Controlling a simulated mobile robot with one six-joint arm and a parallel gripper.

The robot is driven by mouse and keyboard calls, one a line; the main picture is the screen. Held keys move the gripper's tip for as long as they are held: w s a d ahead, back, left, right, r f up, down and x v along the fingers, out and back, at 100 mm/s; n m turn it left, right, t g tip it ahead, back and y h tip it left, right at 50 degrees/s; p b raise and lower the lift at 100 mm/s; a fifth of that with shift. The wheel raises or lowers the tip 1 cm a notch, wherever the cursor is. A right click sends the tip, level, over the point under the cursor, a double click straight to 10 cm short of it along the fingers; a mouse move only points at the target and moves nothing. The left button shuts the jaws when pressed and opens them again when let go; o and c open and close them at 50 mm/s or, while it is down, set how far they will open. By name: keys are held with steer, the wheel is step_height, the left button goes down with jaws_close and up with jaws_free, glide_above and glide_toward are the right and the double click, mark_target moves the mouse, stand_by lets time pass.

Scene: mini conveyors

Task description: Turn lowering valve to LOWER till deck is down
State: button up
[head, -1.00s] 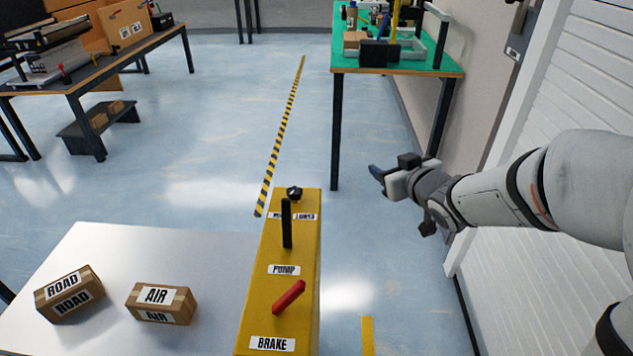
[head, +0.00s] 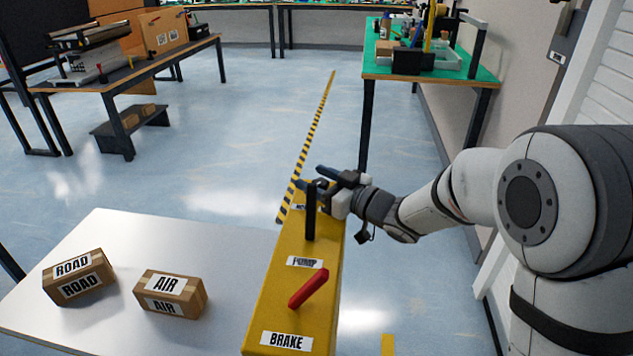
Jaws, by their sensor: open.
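The yellow control column (head: 283,290) stands at the right of the white deck. It carries a red brake lever (head: 308,288), a black upright pump lever (head: 310,212), and, at its far end, the lowering valve, a black knob that my gripper now hides. My gripper (head: 312,180) is open, above the far end of the column, with its fingers pointing left just behind the pump lever's top. I cannot tell whether it touches the valve. The white deck (head: 180,250) bears two boxes.
Boxes labelled ROAD (head: 78,276) and AIR (head: 170,293) sit on the deck. A green-topped bench (head: 485,76) with equipment stands at the back right. A wooden table (head: 125,75) is at the back left. The blue floor between them is clear, with a striped line (head: 312,130).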

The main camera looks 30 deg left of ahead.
steer(key=shift+w+a, duration=0.1)
steer(key=shift+a, duration=0.45)
